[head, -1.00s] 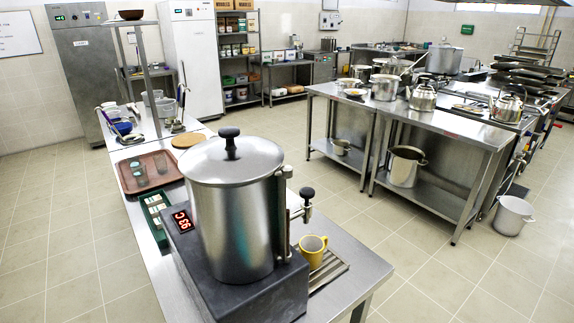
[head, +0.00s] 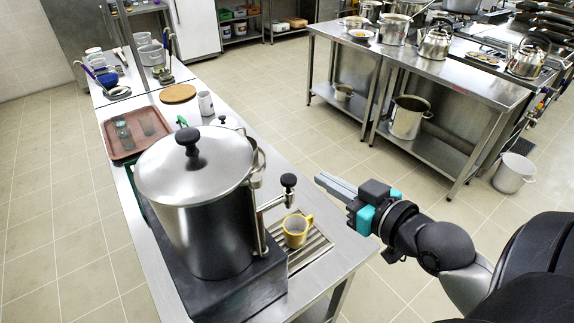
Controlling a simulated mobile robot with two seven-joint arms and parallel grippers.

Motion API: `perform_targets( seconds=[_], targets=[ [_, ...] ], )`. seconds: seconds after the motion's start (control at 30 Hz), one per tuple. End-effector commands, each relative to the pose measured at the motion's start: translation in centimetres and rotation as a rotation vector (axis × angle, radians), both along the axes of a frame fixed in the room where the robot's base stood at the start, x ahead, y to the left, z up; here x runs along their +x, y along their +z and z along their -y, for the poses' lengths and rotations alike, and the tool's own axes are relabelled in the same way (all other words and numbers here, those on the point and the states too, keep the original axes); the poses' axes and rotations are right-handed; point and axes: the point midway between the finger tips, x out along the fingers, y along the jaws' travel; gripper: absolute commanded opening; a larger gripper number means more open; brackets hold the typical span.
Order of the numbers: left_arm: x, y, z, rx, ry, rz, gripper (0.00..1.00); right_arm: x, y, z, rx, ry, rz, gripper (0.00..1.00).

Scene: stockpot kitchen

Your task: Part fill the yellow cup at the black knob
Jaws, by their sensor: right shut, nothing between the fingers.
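The yellow cup (head: 296,231) stands upright on the slatted drip tray (head: 318,246), below the tap of the large steel urn (head: 207,226). The tap's black knob (head: 288,181) sits on top of the tap, to the right of the urn. My right gripper (head: 318,180) is to the right of the knob, pointing left towards it, with its fingers shut and empty. It appears apart from the knob. The cup's inside shows only partly and I cannot tell what it holds. My left gripper is not in view.
The urn stands on a dark base (head: 226,297) at the near end of a steel counter. Steel tables with pots (head: 408,117) stand across the tiled floor.

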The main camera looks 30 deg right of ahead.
Motion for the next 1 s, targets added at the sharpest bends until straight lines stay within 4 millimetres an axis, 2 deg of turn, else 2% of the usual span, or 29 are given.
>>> perform_targets(
  seconds=[0.47,0.67,1.0],
  targets=[
    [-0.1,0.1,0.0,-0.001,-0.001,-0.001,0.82,0.6,-0.1,0.0,0.001,0.0,0.002,0.0],
    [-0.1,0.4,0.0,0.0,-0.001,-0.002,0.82,2.5,-0.4,-0.2,0.002,0.0,0.004,0.0],
    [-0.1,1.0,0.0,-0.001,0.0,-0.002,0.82,6.8,-1.6,-0.5,0.003,-0.002,0.002,0.0]
  ],
)
